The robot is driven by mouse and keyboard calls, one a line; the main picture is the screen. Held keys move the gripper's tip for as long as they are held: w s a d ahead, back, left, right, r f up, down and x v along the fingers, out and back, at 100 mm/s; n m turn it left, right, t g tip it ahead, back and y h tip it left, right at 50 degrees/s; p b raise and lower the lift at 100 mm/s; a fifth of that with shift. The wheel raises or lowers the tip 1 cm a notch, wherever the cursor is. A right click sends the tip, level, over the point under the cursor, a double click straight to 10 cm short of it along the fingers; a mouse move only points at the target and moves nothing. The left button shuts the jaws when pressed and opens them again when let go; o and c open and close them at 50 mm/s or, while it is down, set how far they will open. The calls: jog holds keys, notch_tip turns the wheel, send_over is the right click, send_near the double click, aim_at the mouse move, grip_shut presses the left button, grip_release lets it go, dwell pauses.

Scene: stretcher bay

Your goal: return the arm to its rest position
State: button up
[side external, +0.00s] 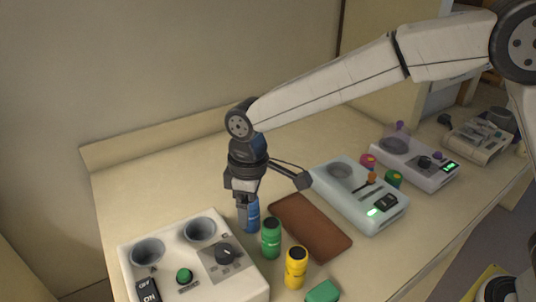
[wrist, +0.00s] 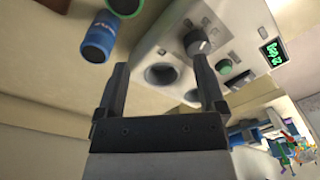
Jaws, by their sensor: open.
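My gripper (side external: 243,202) points down over the bench, next to the upper end of a blue cylinder (side external: 252,216). In the wrist view, my gripper (wrist: 163,70) has its two fingers spread apart with nothing between them. The blue cylinder also shows in the wrist view (wrist: 97,38), outside the fingers on the left. My arm reaches in from the upper right of the side view, stretched out over the bench.
A white device with two round wells (side external: 175,236) stands at the front left. A green cylinder (side external: 271,242) and a yellow one (side external: 295,270) stand nearby. A brown pad (side external: 310,228) lies to the right, with a white device (side external: 350,211) behind it. The back-left bench (side external: 160,180) is clear.

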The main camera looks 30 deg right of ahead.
jog(key=s+d+f+m+t, duration=0.1)
jog(key=s+d+m, duration=0.3)
jog(key=d, duration=0.8)
jog(key=s+d+f+m+t, duration=0.1)
jog(key=s+d+f+m, duration=0.3)
jog(key=s+d, duration=0.5)
jog(key=d+m, duration=0.1)
jog(key=d, duration=0.3)
jog(key=shift+s+d+t, duration=0.2)
jog(key=shift+t, duration=0.1)
